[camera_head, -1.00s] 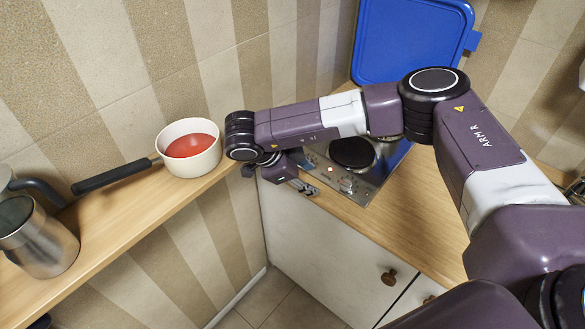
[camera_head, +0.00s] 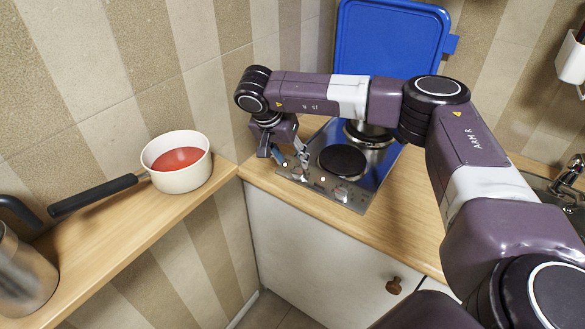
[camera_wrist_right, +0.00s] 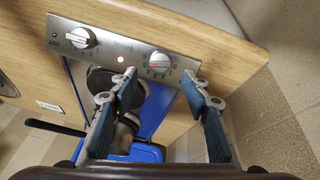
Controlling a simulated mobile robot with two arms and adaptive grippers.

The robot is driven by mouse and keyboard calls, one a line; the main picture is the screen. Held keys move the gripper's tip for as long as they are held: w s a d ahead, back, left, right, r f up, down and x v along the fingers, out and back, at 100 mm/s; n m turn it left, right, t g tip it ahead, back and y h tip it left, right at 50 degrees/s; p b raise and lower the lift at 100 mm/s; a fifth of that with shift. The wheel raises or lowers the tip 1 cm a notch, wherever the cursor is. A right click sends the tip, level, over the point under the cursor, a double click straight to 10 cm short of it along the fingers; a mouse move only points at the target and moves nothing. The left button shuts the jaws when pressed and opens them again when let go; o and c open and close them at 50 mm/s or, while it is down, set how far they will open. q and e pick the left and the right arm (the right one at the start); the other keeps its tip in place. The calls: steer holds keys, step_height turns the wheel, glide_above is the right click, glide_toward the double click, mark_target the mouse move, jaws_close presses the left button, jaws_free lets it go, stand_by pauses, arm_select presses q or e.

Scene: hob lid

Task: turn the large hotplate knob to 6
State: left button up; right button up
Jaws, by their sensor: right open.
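The hob (camera_head: 368,188) is set in the wooden counter, with two knobs on its front panel. The left knob (camera_head: 298,173) also shows in the right wrist view (camera_wrist_right: 160,62); the right knob (camera_head: 341,192) shows there too (camera_wrist_right: 82,38). I cannot tell which knob serves the large hotplate. The digits are too small to read surely. My right gripper (camera_head: 290,158) is open and empty, above the hob's front left corner. In the wrist view its fingertips (camera_wrist_right: 160,78) appear on either side of the left knob; contact is not visible. My left gripper is not in view.
A bare black hotplate (camera_head: 343,161) lies behind the knobs; a metal pot (camera_head: 372,133) stands behind it. A blue board (camera_head: 390,42) is upright at the back. A white saucepan (camera_head: 178,163) sits on the left shelf. A small light (camera_wrist_right: 121,59) glows between the knobs.

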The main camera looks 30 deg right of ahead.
mark_target(297, 170)
steer(key=p+x, duration=0.1)
steer(key=x, duration=0.5)
steer(key=shift+c, duration=0.5)
